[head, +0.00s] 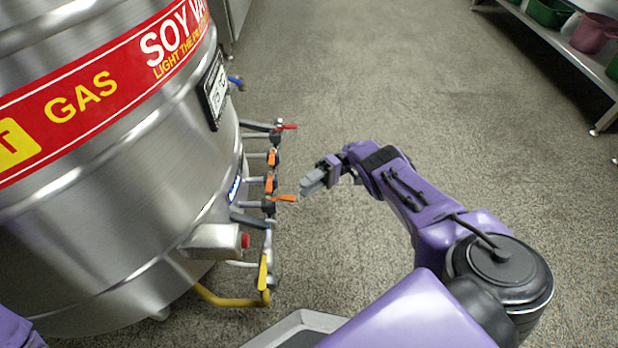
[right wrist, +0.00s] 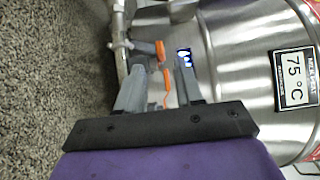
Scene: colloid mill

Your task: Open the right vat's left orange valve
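One steel vat (head: 130,215) fills the left of the head view. A row of valves stands out from its side. Three orange handles show: an upper one (head: 272,157), a middle one (head: 268,184) and a lower one (head: 285,198). The lower one sticks out toward my right gripper (head: 309,184), which is just right of it, apparently apart. In the right wrist view my right gripper (right wrist: 161,68) is open. One orange handle (right wrist: 167,90) shows between its fingers, another (right wrist: 160,50) beyond. I cannot tell for sure which is the left valve. My left gripper is out of view.
A red-handled valve (head: 287,127) is above the orange ones, a yellow-handled valve (head: 263,272) below. A box with a red button (head: 215,240) juts from the vat. A shelf (head: 560,45) with tubs stands at upper right. The floor between is clear.

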